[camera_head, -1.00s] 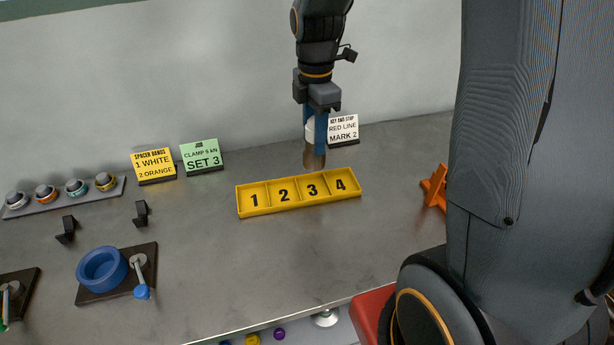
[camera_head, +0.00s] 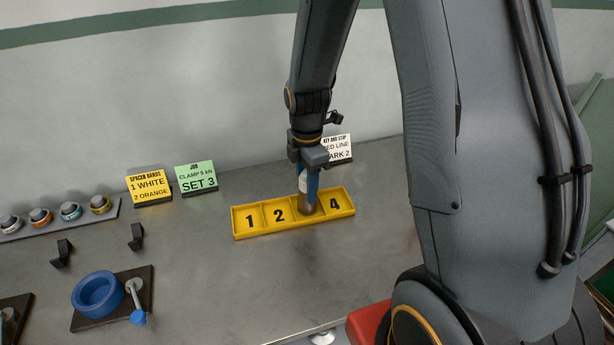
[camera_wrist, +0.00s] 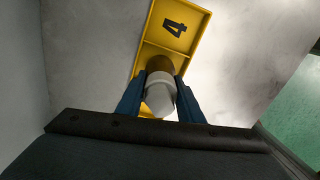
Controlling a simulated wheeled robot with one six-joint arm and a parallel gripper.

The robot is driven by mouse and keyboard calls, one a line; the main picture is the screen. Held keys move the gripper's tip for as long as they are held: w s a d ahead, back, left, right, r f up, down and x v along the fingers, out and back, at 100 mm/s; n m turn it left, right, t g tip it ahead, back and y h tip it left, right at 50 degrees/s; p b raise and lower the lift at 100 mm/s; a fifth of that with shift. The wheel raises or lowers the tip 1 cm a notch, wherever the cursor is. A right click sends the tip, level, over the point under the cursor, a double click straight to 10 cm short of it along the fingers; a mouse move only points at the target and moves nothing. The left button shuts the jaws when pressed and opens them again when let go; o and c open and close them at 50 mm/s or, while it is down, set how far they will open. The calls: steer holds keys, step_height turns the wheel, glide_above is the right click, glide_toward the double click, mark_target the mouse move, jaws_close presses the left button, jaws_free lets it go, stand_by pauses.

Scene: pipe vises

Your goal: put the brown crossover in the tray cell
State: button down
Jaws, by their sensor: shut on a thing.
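The brown crossover (camera_head: 306,204) is a brown cylinder with a white band at its upper part; it stands upright in my gripper (camera_head: 309,184). My gripper's blue fingers are shut on it around the white part. The yellow tray (camera_head: 268,229) has numbered cells; 1, 2 and 4 show, and the crossover hides the number of cell 3. Its brown lower end is at cell 3; whether it touches the cell floor I cannot tell. In the wrist view the crossover (camera_wrist: 160,90) sits between the blue fingers, beside cell 4 of the tray (camera_wrist: 188,47).
Yellow, green and white sign cards (camera_head: 195,178) stand behind the tray. At left are a rack of several ringed knobs (camera_head: 70,212), two small black stands (camera_head: 137,237) and a blue ring vise (camera_head: 98,294). The bench in front of the tray is clear.

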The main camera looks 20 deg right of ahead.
steer(key=shift+f, duration=0.2)
steer(key=shift+f, duration=0.2)
steer(key=c, duration=1.2)
jaws_free()
